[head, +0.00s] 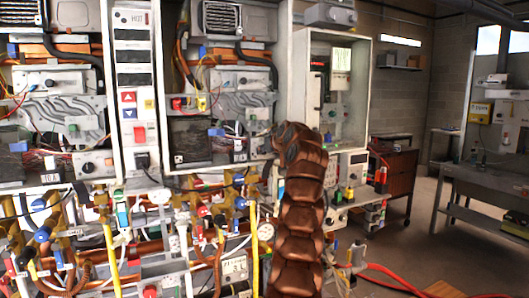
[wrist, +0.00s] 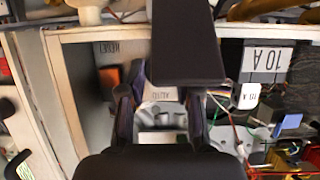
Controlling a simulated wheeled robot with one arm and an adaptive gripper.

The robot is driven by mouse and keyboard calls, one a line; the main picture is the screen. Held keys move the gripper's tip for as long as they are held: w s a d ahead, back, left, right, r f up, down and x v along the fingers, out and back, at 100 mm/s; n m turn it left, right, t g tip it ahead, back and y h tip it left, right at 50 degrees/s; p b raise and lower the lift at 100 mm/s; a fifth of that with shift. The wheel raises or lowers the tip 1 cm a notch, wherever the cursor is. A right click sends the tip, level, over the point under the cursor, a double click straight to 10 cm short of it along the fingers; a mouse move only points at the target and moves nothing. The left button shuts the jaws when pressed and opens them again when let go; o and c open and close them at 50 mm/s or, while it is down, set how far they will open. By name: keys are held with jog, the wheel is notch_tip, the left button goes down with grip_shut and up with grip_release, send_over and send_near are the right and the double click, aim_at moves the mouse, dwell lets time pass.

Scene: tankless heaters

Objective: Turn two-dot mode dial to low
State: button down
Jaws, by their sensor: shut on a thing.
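In the wrist view my gripper (wrist: 158,85) has its dark fingers at a panel seen upside down, their tips drawn in close to an AUTO label (wrist: 168,95). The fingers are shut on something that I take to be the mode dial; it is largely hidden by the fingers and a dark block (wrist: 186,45). I cannot read its two-dot mark or the side it points to. In the head view my copper-brown arm reaches up in front of the heater cabinets, and it hides the fingertips and the dial.
A RESET label (wrist: 110,48) and a 10 A label (wrist: 267,60) flank the gripper. Wires and a blue connector (wrist: 288,124) lie close on the right. Open-fronted cabinets (head: 297,85) and pipes crowd the head view. Clear floor (head: 400,250) and a workbench (head: 490,165) are at right.

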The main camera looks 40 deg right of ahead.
jog(key=shift+w+a+r, duration=0.15)
jog(key=shift+r, duration=0.05)
jog(key=c, duration=1.2)
grip_release()
jog(key=shift+o, duration=0.5)
jog(key=shift+w+f, duration=0.1)
jog(key=shift+w, duration=0.05)
jog(key=shift+f, duration=0.1)
